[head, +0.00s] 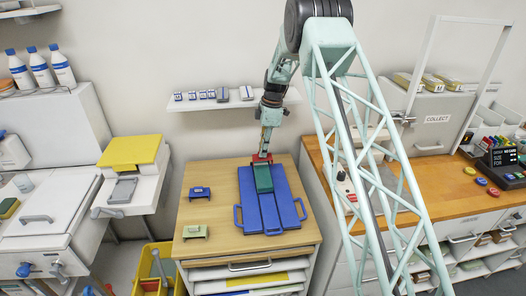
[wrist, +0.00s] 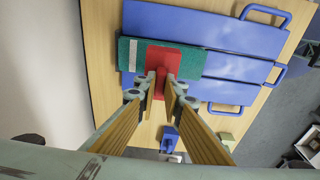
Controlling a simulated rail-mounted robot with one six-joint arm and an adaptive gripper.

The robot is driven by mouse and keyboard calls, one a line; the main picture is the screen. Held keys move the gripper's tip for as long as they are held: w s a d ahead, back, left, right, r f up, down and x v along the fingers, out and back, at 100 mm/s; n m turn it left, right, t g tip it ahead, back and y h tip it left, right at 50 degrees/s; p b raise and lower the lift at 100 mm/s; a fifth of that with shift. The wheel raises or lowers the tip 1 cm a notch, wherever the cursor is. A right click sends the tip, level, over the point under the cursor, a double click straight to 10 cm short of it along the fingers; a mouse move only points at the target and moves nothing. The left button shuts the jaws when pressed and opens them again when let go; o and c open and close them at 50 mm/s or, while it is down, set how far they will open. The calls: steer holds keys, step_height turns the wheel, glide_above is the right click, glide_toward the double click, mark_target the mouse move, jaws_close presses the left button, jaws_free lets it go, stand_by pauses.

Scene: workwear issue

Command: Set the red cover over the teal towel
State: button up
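The teal towel (head: 264,179) lies as a narrow folded strip on top of the blue panels at the back of the wooden worktop. In the wrist view the teal towel (wrist: 219,63) has a pale band near its left end. The red cover (head: 264,158) shows at the towel's far end in the head view. In the wrist view the red cover (wrist: 163,58) overlaps the towel's middle. My gripper (wrist: 161,82) is shut on the red cover, with red showing between its fingertips; it also shows in the head view (head: 265,150). I cannot tell whether cover and towel touch.
The blue panels (head: 284,205) have side handles. A small blue piece (head: 200,192) and a small green piece (head: 195,232) sit on the worktop's left (head: 225,255). A wall shelf (head: 230,103) with small items is behind my arm. A yellow bin (head: 157,268) stands at left.

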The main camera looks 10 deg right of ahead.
steer(key=shift+f+b, duration=0.4)
steer(key=shift+f, duration=1.75)
steer(key=shift+f, duration=0.1)
steer(key=shift+f+b, duration=1.75)
steer(key=shift+f, duration=0.35)
stand_by(2.2)
steer(key=o, duration=0.7)
steer(key=shift+o, duration=0.6)
steer(key=o, duration=0.3)
steer(key=shift+r, duration=0.2)
